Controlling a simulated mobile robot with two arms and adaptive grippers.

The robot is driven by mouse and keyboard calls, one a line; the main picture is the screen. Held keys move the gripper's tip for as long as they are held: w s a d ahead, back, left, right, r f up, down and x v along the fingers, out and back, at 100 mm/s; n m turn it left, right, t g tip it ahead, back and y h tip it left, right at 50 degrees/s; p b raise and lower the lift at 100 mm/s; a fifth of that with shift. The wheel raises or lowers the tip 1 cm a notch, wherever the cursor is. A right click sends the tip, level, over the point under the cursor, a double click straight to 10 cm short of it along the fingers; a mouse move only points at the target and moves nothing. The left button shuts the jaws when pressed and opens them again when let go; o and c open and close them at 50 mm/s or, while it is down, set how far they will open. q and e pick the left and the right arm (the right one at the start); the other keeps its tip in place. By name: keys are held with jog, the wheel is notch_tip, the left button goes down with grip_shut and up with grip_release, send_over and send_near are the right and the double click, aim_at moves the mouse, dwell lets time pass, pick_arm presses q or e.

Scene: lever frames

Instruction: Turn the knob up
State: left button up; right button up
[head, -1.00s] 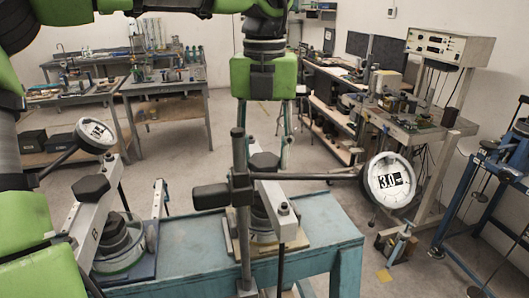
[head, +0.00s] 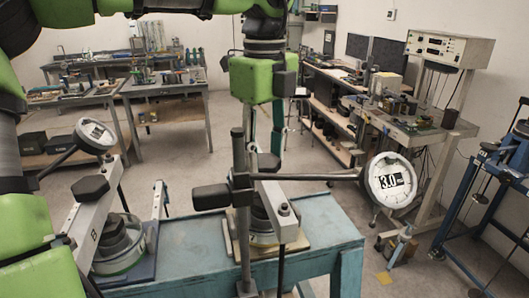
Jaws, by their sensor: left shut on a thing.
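My left gripper (head: 264,146) hangs in the upper middle of the head view, below its green wrist (head: 250,80). Its fingers reach down to a black knob (head: 268,162) on the bench device and are shut on it. The dark post in front partly hides the fingers and the contact. A round white dial (head: 390,181) reading 3.0 sits at the end of a dark rod right of the knob. My right gripper is not in view.
The devices stand on a teal bench (head: 190,245). A dark upright post (head: 240,200) with a black block (head: 210,197) is in front of the knob. A second device with a dial (head: 94,135) stands at left. Open floor lies behind the bench.

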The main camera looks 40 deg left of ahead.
aim_at(265, 159)
pick_arm(q)
jog(key=shift+n, duration=1.2)
jog(key=o, duration=1.1)
jog(key=shift+r, duration=0.1)
notch_tip(265, 159, up, 12)
